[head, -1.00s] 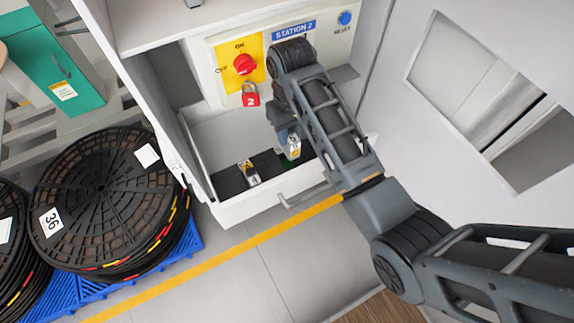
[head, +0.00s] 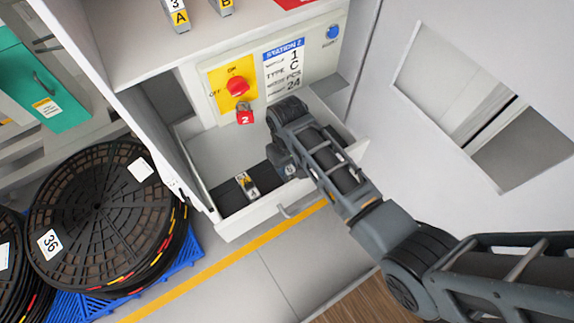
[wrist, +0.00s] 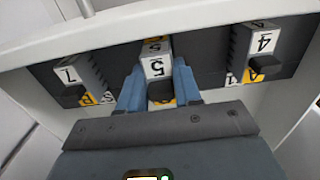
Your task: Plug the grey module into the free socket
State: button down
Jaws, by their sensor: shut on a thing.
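The grey module (wrist: 157,66), marked 5 with a yellow lower label, is between the two blue fingers of my gripper (wrist: 158,88) in the wrist view. My gripper is shut on it. The module is over the dark socket strip (wrist: 209,66), between a module marked 7 (wrist: 80,75) and one marked 4 (wrist: 258,50). I cannot tell if it is fully seated. In the head view the strip (head: 228,196) lies in the open drawer, with one module (head: 247,186) showing on it. My arm hides the held module there.
The white drawer front (head: 250,219) has a bar handle (head: 302,208). Above is a panel with a red knob (head: 238,86) and red padlock (head: 245,116). Modules marked A (head: 178,13) and B (head: 224,7) stand on the shelf. Black reels (head: 95,215) sit at left.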

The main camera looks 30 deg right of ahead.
jog(key=shift+f, duration=0.8)
jog(key=shift+f, duration=0.15)
jog(key=c, duration=0.8)
grip_release()
